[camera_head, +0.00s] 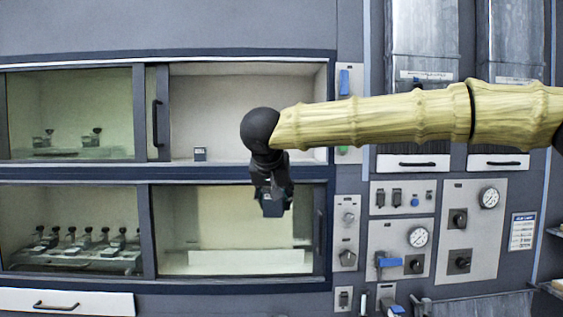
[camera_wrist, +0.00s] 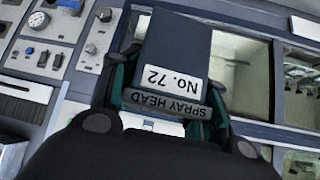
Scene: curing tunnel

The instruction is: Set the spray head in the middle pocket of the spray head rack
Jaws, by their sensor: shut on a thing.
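My gripper (camera_head: 272,192) points down in front of the right-hand cabinet bays and is shut on a dark blue-grey block, the spray head (camera_head: 272,209). In the wrist view the spray head (camera_wrist: 178,48) sits between the fingers, with a white "No. 72" label and a grey "SPRAY HEAD" plate that reads upside down. I cannot tell which is the spray head rack, and no pocket shows clearly.
A small dark labelled block (camera_head: 200,154) stands on the floor of the upper right bay. A low white ledge (camera_head: 250,260) lies in the lower right bay. Bay frames and handles (camera_head: 157,123) border the openings. A control panel (camera_head: 403,248) with gauges and knobs is at right.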

